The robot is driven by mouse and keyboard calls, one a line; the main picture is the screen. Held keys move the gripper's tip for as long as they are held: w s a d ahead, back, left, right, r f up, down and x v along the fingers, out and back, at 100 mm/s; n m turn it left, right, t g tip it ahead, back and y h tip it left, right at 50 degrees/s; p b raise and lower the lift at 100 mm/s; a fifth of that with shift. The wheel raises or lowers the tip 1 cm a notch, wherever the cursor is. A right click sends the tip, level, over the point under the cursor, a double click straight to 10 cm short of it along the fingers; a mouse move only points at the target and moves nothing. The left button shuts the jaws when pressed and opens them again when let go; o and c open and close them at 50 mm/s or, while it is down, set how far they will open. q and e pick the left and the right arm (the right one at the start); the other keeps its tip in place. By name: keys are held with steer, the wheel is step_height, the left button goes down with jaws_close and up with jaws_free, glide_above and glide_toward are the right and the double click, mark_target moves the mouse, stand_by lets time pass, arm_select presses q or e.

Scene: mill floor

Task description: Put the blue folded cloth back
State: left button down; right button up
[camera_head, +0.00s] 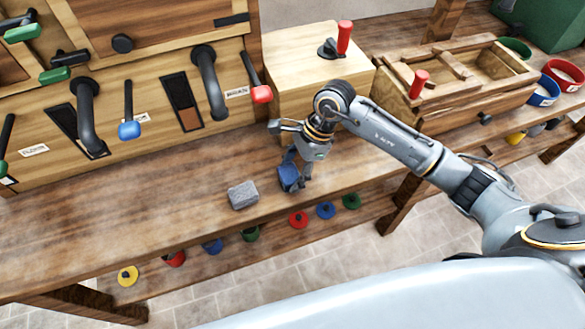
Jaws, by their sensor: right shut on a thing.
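The blue folded cloth (287,178) is a small dark blue block shape near the front edge of the wooden bench (150,213). My right gripper (294,178) points down and is shut on the blue cloth; its fingers cover part of it. I cannot tell whether the cloth touches the bench top. A grey folded cloth or block (243,195) lies on the bench just left of the gripper, apart from the blue one. My left gripper is not in view.
Behind stands a wooden cabinet with levers, one blue-knobbed (129,130) and one red-knobbed (261,93). A wooden box with a red-handled lever (344,37) and an open wooden box (480,75) stand right. Coloured round pieces (298,219) sit on the lower shelf. The bench's left is clear.

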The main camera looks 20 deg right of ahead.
steer(key=shift+f, duration=0.1)
steer(key=shift+f+b, duration=0.25)
steer(key=shift+b, duration=0.1)
steer(key=o, duration=1.1)
steer(key=shift+r, duration=0.1)
steer(key=shift+r+p, duration=0.15)
steer(key=shift+p, duration=0.15)
steer(key=b+v, duration=0.1)
steer(key=v, duration=1.1)
steer(key=shift+s+a, duration=0.1)
